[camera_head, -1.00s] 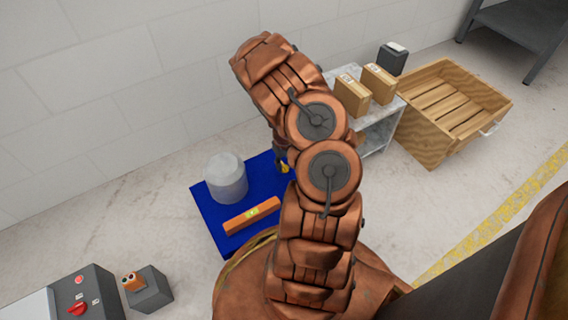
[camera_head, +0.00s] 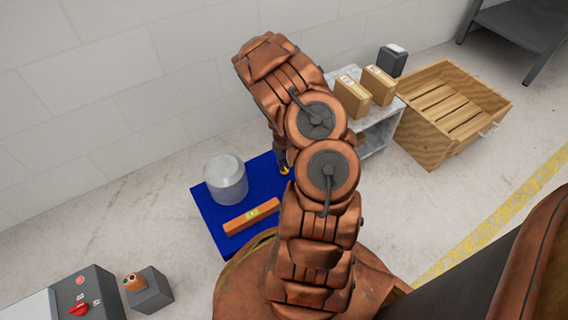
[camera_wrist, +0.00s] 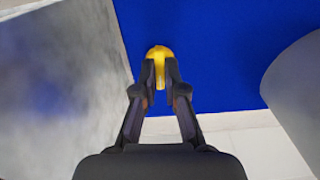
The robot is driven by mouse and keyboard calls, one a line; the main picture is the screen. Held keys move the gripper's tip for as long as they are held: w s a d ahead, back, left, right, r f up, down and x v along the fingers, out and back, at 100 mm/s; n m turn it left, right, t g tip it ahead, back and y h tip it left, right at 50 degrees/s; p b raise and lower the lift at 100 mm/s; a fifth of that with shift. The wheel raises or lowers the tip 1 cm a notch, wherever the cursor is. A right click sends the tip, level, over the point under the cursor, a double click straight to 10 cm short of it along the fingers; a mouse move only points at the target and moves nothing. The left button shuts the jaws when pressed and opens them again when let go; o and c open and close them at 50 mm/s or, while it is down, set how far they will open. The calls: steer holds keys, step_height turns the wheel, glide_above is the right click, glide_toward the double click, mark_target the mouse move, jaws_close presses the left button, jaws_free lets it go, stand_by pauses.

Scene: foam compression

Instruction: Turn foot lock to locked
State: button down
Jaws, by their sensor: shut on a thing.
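A small yellow piece (camera_wrist: 159,53), which looks like the foot lock, stands over the blue surface (camera_wrist: 215,50) in the wrist view. My gripper (camera_wrist: 160,80) is shut on it, with a dark finger on each side and the rounded yellow end showing beyond the tips. In the head view a bit of yellow (camera_head: 284,170) shows beside my arm at the right edge of the blue platform (camera_head: 210,215). My arm hides most of the gripper there. I cannot tell which way the lock is turned.
A grey cylinder (camera_head: 226,180) and an orange level (camera_head: 251,216) are on the blue platform. The cylinder's side (camera_wrist: 298,90) is right of my gripper. A grey wall (camera_wrist: 60,90) is close on its left. A shelf with boxes (camera_head: 352,96) and a wooden crate (camera_head: 455,105) are behind.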

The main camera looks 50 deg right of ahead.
steer(key=m+p, duration=0.3)
steer(key=shift+a+r+m, duration=0.1)
steer(key=shift+r+m, duration=0.1)
steer(key=shift+m, duration=0.1)
steer(key=m+p, duration=0.2)
steer(key=m, duration=0.2)
steer(key=shift+f+m+p, duration=0.1)
steer(key=shift+m+p, duration=0.2)
steer(key=m, duration=0.4)
steer(key=shift+m+p, duration=0.3)
steer(key=shift+p, duration=0.1)
steer(key=shift+f+m, duration=0.1)
steer(key=shift+m, duration=2.1)
steer(key=shift+w, duration=0.1)
steer(key=c, duration=1.2)
jaws_free()
steer(key=shift+c, duration=0.2)
step_height(320, 180, up, 12)
